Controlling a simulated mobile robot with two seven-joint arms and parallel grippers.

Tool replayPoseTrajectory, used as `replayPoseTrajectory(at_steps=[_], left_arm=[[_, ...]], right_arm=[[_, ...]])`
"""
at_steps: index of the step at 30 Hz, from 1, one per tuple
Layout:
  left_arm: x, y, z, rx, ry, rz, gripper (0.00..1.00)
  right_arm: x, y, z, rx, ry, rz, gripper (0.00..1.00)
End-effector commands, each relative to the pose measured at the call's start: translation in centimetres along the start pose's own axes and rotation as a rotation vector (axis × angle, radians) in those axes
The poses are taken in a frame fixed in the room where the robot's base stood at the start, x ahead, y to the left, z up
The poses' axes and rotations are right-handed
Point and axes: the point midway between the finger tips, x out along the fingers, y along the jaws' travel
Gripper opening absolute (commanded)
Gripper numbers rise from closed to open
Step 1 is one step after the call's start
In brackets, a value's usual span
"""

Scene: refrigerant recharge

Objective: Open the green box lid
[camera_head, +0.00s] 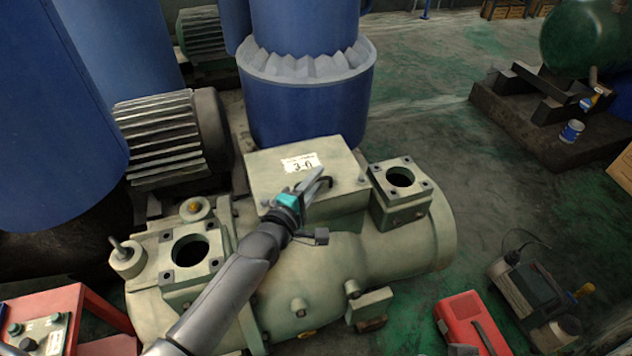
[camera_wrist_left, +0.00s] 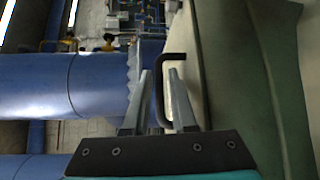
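The pale green box (camera_head: 290,176) with a "3-0" label sits on top of the large green compressor. My left gripper (camera_head: 318,180) is at this handle. In the left wrist view, the handle (camera_wrist_left: 159,92) shows as a black hook between the two fingers of my left gripper (camera_wrist_left: 160,88). A gap shows on each side of it, so the fingers are open and not shut on it. The lid looks closed. My right gripper is not in view.
A blue tank (camera_head: 308,95) stands right behind the box. A flanged port (camera_head: 400,178) rises right of it, and another (camera_head: 190,250) is at left. A red case (camera_head: 470,322) and a dark device (camera_head: 530,285) are at lower right. Open floor lies right of the compressor.

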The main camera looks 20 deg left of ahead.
Motion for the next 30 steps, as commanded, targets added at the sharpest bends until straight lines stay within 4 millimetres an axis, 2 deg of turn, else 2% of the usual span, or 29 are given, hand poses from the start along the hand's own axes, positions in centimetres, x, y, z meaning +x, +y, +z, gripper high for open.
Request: replayPoseTrajectory(at_steps=[9, 15, 16, 30], left_arm=[[0.13, 0.03, 0.01, 0.0, 0.0, 0.0, 0.24], [0.11, 0.02, 0.01, 0.0, 0.0, 0.0, 0.01], [0.1, 0.02, 0.01, 0.0, 0.0, 0.0, 0.0], [0.09, 0.01, 0.0, 0.0, 0.0, 0.0, 0.0]], right_arm=[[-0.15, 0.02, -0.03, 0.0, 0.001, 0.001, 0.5], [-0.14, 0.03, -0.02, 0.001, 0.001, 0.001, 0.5], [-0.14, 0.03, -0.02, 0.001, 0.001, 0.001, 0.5], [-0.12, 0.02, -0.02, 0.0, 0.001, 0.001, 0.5]])
